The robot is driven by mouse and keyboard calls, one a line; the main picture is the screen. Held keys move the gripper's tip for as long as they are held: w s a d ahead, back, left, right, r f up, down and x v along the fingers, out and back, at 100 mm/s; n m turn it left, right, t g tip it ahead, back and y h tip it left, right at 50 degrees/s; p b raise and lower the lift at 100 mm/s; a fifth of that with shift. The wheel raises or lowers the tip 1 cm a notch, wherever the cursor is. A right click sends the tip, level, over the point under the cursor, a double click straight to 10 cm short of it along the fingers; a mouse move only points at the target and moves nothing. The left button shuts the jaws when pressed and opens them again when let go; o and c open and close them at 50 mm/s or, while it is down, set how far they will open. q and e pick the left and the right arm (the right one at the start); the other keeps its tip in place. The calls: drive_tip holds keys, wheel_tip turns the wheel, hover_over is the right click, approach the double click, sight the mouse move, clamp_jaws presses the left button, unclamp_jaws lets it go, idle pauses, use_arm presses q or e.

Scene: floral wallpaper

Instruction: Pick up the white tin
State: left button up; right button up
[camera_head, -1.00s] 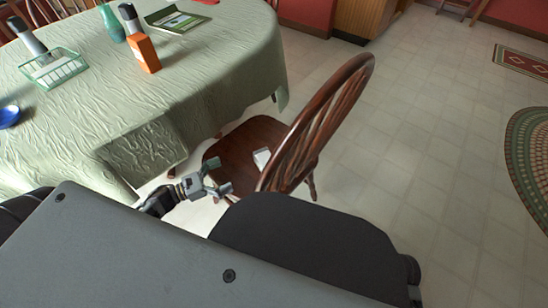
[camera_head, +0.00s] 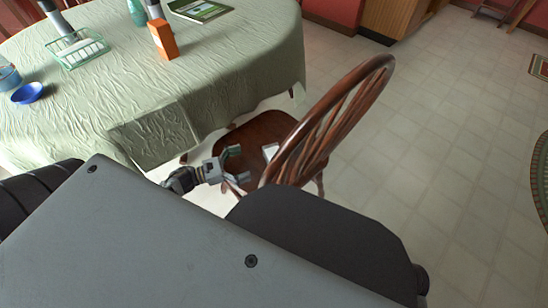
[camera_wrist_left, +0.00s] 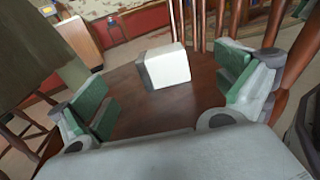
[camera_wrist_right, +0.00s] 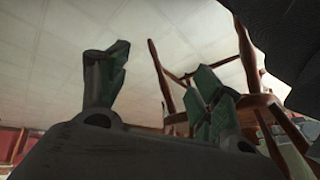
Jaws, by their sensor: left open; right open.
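The white tin (camera_head: 270,151) rests on the seat of the wooden chair (camera_head: 247,137), partly hidden behind the chair back in the head view. In the left wrist view the tin (camera_wrist_left: 166,67) is a white box shape with a grey side, ahead of and between the fingers. My left gripper (camera_head: 238,165) is open and empty at the seat's near left edge, apart from the tin. Its green-padded fingers show wide apart in the left wrist view (camera_wrist_left: 168,100). My right gripper (camera_wrist_right: 160,85) is open and empty in the right wrist view, with chairs beyond it.
The chair's tall slatted back (camera_head: 335,118) rises just right of the tin. A cloth-covered table (camera_head: 215,75) stands at the left, holding an orange box (camera_head: 163,40), a green basket (camera_head: 78,50) and a blue bowl (camera_head: 27,93). The tiled floor at right is open.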

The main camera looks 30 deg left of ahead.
sight(274, 153)
use_arm(q)
drive_tip(key=b+x, duration=0.1)
drive_tip(key=x, duration=0.4)
drive_tip(key=shift+w+d, duration=0.1)
drive_tip(key=shift+w, duration=0.05)
drive_tip(key=shift+w+d, duration=0.25)
drive_tip(key=shift+d, duration=0.05)
drive_tip(key=shift+w+d, duration=0.25)
use_arm(e)
drive_tip(key=f, duration=0.3)
drive_tip(key=shift+s+a+f, duration=0.15)
drive_tip(key=shift+a, duration=0.2)
use_arm(q)
drive_tip(key=shift+w, duration=0.1)
use_arm(e)
drive_tip(key=shift+w+t, duration=0.25)
drive_tip(key=shift+t, duration=0.05)
use_arm(q)
drive_tip(key=shift+w+d+f+b, duration=0.15)
drive_tip(key=shift+w+d+b, duration=0.2)
drive_tip(key=shift+d+b, duration=0.1)
drive_tip(key=shift+b+x, duration=0.5)
drive_tip(key=shift+x, duration=1.5)
drive_tip(key=shift+f, duration=0.15)
use_arm(e)
drive_tip(key=f, duration=0.2)
drive_tip(key=f+y, duration=0.1)
drive_tip(key=shift+a+f+m+t, duration=0.1)
drive_tip(key=shift+a+m+t, duration=0.2)
drive_tip(key=shift+m+t, duration=0.1)
